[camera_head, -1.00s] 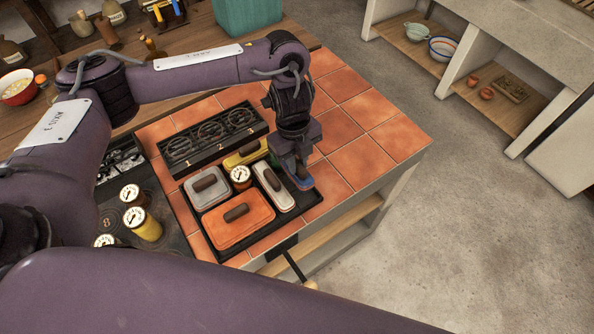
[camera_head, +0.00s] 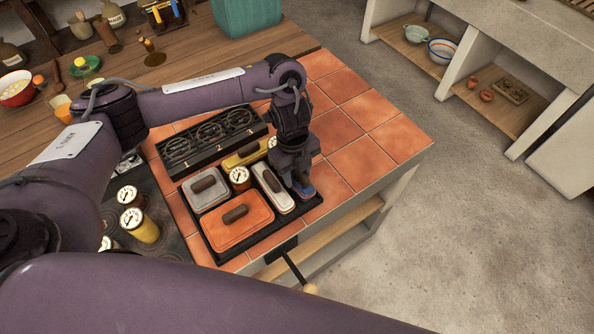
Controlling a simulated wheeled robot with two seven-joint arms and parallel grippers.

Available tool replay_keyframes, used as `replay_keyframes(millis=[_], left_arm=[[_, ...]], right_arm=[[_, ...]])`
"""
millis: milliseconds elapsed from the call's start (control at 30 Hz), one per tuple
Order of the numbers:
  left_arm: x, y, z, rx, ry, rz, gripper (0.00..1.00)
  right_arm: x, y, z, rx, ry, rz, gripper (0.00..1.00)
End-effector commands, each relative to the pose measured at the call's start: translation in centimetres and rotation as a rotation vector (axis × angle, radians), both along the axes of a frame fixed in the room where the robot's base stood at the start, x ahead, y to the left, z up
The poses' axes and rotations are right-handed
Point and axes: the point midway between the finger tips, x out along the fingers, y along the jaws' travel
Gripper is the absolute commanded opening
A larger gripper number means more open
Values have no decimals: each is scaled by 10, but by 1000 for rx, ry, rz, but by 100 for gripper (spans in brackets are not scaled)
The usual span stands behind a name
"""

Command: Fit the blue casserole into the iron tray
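The blue casserole (camera_head: 305,191) is at the right end of the black iron tray (camera_head: 285,224), beside the long white casserole (camera_head: 272,188). My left gripper (camera_head: 303,184) points down over the blue casserole and appears shut on it, hiding most of it. Whether its base rests on the tray floor I cannot tell. The tray also holds an orange casserole (camera_head: 238,222), a grey-white one (camera_head: 206,190) and a yellow one (camera_head: 245,156). My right gripper is out of view.
A small round gauge-topped jar (camera_head: 240,177) stands among the casseroles. A black rack numbered 1 to 3 (camera_head: 212,143) lies behind the tray. Yellow gauge-topped jars (camera_head: 140,225) stand to the left. The terracotta tiles (camera_head: 365,160) to the right are clear.

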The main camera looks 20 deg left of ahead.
Motion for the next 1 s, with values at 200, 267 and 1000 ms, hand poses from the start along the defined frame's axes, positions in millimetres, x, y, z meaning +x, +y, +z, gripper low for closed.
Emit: replay_keyframes(millis=[200, 267, 1000], left_arm=[[0, 0, 0, 1, 1, 0, 39], [0, 0, 2, 0, 0, 0, 39], [9, 11, 116, 1, -2, 0, 39]], right_arm=[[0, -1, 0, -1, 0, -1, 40], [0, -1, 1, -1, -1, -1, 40], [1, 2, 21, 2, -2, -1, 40]])
